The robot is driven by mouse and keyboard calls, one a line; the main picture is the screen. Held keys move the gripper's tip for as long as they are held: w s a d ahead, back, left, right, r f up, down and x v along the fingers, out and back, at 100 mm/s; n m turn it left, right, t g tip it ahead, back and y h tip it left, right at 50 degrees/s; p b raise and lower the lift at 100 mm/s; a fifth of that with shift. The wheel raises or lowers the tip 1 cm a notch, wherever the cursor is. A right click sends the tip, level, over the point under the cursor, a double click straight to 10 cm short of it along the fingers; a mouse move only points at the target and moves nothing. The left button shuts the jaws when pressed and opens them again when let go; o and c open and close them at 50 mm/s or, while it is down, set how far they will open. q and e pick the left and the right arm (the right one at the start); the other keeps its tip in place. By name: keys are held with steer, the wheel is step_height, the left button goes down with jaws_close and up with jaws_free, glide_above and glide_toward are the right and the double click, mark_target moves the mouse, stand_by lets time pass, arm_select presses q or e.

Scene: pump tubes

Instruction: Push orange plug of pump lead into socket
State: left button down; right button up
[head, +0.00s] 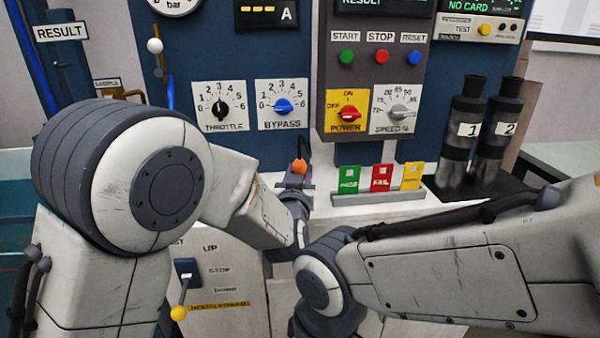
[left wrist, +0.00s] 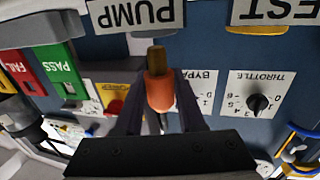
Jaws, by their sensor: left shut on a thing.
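The orange plug (head: 299,166) of the pump lead shows in the head view at the front of the panel, just beyond the end of my left arm. In the left wrist view the orange plug (left wrist: 159,92) is between the fingers of my left gripper (left wrist: 160,112), which is shut on it. Its brown metal tip (left wrist: 157,58) points toward the PUMP label (left wrist: 136,14) and appears free of any socket. I cannot make out the socket opening. My right arm crosses the lower right of the head view; its gripper fingers do not show.
PASS, FAIL and a yellow card (head: 412,176) stand in a rack right of the plug. Two dark cylinders (head: 462,130) stand farther right. The BYPASS knob (head: 283,106) is on the panel above the plug. A yellow-tipped lever (head: 179,312) is at the lower left.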

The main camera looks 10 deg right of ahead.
arm_select(q)
steer(key=shift+f, duration=0.15)
steer(key=shift+f+b, duration=0.35)
steer(key=shift+b, duration=0.1)
steer(key=shift+f+b, duration=1.3)
steer(key=shift+f, duration=0.2)
steer(key=shift+c, duration=2.2)
jaws_free()
steer(key=shift+s, duration=0.1)
